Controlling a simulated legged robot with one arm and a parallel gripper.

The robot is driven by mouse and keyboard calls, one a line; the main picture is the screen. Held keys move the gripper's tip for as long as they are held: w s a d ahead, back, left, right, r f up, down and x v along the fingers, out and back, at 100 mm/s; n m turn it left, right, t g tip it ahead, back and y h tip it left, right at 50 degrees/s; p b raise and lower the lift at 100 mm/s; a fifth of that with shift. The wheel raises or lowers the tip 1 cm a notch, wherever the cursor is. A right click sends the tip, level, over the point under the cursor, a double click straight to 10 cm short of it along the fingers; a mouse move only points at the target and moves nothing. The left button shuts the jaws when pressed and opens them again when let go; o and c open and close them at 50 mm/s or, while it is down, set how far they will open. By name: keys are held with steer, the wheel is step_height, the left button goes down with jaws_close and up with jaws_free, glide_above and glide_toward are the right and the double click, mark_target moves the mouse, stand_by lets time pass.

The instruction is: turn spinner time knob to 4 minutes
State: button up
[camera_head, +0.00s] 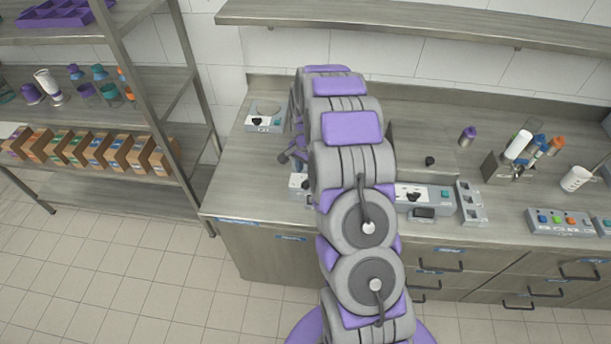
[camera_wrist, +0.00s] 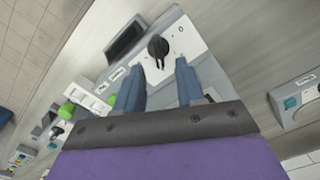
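In the wrist view, a black time knob (camera_wrist: 157,47) stands on a white face panel (camera_wrist: 182,38) of a grey unit. A "0" mark shows on the panel to the right of the knob. Other dial marks are too small to read. My gripper (camera_wrist: 158,76) is open, with its two blue-grey fingers apart just below the knob in the picture. The knob appears beyond the fingertips, with nothing held between them. In the head view my arm covers much of the counter, and I cannot make out my gripper clearly.
A dark display (camera_wrist: 125,40) lies left of the knob. A unit with a teal button (camera_wrist: 291,103) is at the right. In the head view, another knob unit (camera_head: 425,200) stands right of my arm, and a small unit (camera_head: 264,123) at the counter's left end.

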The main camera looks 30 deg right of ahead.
mark_target(305, 181)
step_height(305, 181, up, 13)
steer(key=shift+f, duration=0.2)
stand_by(0.5)
steer(key=s+a+r+n+b, duration=0.1)
steer(key=s+a+r+n, duration=0.25)
steer(key=s+a, duration=0.4)
steer(key=s+a+r+n+b, duration=0.2)
steer(key=s+a+r+n, duration=0.15)
steer(key=s, duration=0.65)
steer(key=s+a+n+g+b, duration=0.1)
steer(key=s+a+n, duration=0.2)
steer(key=s, duration=0.8)
steer(key=s+a+f+n+b, duration=0.1)
steer(key=s+a+n, duration=0.1)
steer(key=s, duration=0.9)
steer(key=shift+s+a+f+n+g, duration=0.2)
steer(key=shift+s+a+n+g, duration=0.15)
steer(key=shift+a, duration=0.25)
steer(key=shift+w+d, duration=0.1)
